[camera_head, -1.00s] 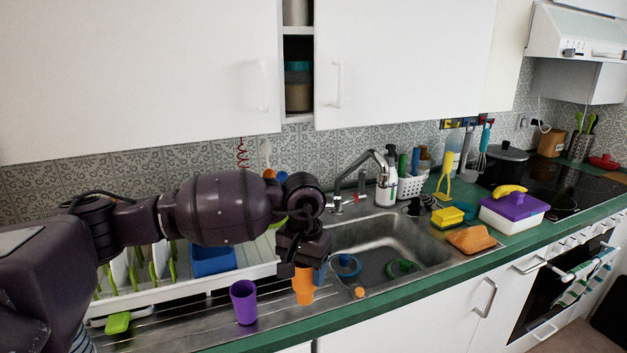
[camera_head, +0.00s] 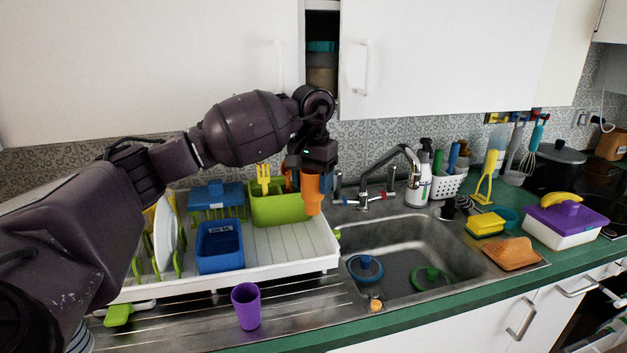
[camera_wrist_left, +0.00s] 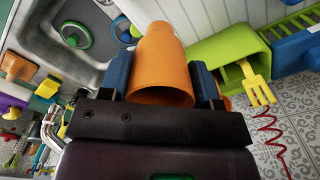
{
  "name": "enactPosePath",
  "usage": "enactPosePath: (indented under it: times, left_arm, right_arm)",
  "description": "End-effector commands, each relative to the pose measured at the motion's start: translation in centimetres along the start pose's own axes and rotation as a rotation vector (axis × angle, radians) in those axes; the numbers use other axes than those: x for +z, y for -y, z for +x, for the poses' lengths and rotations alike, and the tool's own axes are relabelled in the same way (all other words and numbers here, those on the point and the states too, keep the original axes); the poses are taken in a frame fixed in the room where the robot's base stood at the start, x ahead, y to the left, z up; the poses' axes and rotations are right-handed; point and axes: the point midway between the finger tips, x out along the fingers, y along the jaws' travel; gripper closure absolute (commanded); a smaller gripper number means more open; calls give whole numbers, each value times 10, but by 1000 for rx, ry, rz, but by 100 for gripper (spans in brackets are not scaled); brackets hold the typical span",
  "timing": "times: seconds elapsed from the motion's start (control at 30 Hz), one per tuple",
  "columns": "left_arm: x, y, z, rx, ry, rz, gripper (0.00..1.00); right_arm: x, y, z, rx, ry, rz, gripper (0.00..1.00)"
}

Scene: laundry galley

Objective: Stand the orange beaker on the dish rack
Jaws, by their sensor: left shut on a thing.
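The orange beaker (camera_head: 313,193) is held in my left gripper (camera_head: 310,178), raised above the right end of the dish rack near the sink's left edge. In the left wrist view the orange beaker (camera_wrist_left: 160,68) sits between the two blue fingers of my left gripper (camera_wrist_left: 160,82), which are shut on it. The white dish rack (camera_head: 290,245) stands left of the sink, with bare slatted room at its front right. My right gripper is in neither view.
The rack holds a green caddy (camera_head: 275,209) with a yellow fork, a blue container (camera_head: 219,247) and a white plate (camera_head: 165,232). A purple beaker (camera_head: 246,308) stands on the drainboard in front. The tap (camera_head: 388,172) rises behind the sink (camera_head: 400,255).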

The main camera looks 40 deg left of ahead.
Motion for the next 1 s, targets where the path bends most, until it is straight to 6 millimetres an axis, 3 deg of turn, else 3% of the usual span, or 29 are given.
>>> enactPosePath:
  times: [0.17, 0.53, 1.0]
  left_arm:
    - [0, 0, 6, 0, 3, 0, 81]
    - [0, 0, 42, -1, 5, 0, 81]
    - [0, 0, 85, 0, 4, 0, 81]
  right_arm:
    - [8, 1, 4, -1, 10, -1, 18]
    - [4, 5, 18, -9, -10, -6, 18]
    - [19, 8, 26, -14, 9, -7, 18]
